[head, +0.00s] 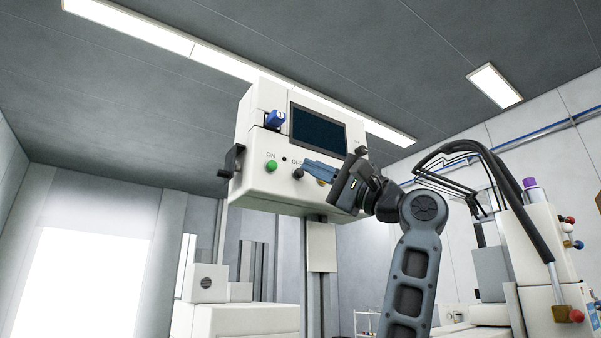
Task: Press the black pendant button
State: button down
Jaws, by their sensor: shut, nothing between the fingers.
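The pendant (258,191) is a white box with a dark screen, seen from below in the head view. A black button (298,173) shows on its lower front, under a partly covered "OFF" label. My gripper (308,166) comes in from the right with its blue-grey fingers shut and empty. In the picture the fingertips are just right of and above the black button, very near it. I cannot tell whether they touch it. The gripper covers part of the pendant's front to the right.
A green button (271,166) under "ON" is left of the black one. A blue knob (275,119) sits above, a dark handle (231,161) on the pendant's left side. A yellow part (321,182) shows below my fingers. White machinery with black hoses (520,200) stands at right.

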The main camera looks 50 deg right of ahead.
jog(key=shift+s, duration=0.1)
jog(key=shift+s+a, duration=0.25)
jog(key=shift+s, duration=0.5)
jog(key=shift+s+a, duration=0.2)
jog(key=shift+s, duration=0.6)
jog(key=shift+s+a, duration=0.25)
jog(key=shift+s, duration=0.5)
